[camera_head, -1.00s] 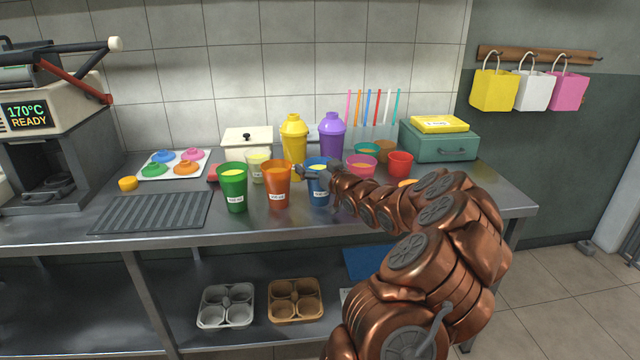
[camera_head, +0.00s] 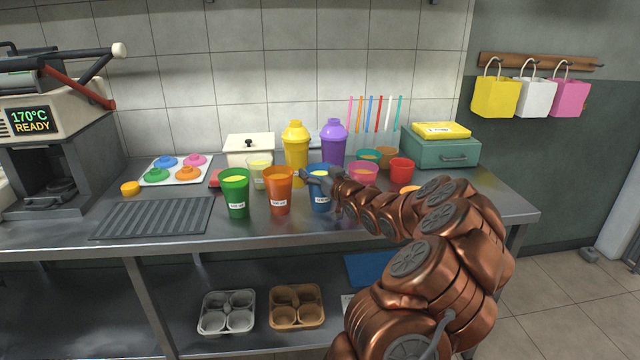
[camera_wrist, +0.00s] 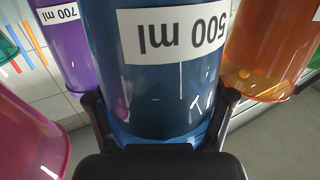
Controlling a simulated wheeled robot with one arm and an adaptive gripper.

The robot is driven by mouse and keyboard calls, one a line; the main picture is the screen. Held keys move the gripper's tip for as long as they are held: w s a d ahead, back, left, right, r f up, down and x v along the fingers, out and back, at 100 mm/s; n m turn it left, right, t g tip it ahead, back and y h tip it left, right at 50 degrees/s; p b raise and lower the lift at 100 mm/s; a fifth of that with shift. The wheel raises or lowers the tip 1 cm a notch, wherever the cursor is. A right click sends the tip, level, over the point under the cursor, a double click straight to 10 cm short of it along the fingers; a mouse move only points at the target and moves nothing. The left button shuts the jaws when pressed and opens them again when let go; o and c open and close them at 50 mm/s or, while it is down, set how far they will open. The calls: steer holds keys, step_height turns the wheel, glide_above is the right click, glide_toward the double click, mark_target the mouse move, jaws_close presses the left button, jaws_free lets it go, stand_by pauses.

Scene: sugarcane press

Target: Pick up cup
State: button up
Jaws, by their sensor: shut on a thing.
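The blue cup (camera_head: 319,203) with a white label stands among the coloured cups on the steel counter, and its base looks to be at counter level. In the wrist view the blue cup (camera_wrist: 165,85) fills the middle, its "500 ml" label upside down. My gripper (camera_head: 322,180) is at the cup's upper part in the head view and hides some of it. In the wrist view my gripper (camera_wrist: 163,108) has a dark finger against each side of the cup, shut on it.
An orange cup (camera_head: 279,190) stands close left, with a green cup (camera_head: 236,195) beyond it. Yellow (camera_head: 295,155) and purple (camera_head: 333,145) shakers stand behind. A pink cup (camera_head: 362,174) and red cup (camera_head: 401,171) are to the right. A ridged tray (camera_head: 155,217) lies left.

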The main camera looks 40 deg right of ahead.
steer(key=shift+r, duration=0.25)
steer(key=s+a+r, duration=0.2)
steer(key=s+a, duration=0.2)
steer(key=s, duration=0.2)
steer(key=s+a+r+b, duration=0.1)
steer(key=s+a+r, duration=0.1)
steer(key=s+a, duration=0.3)
steer(key=shift+s+r, duration=0.3)
steer(key=shift+s, duration=0.55)
stand_by(0.7)
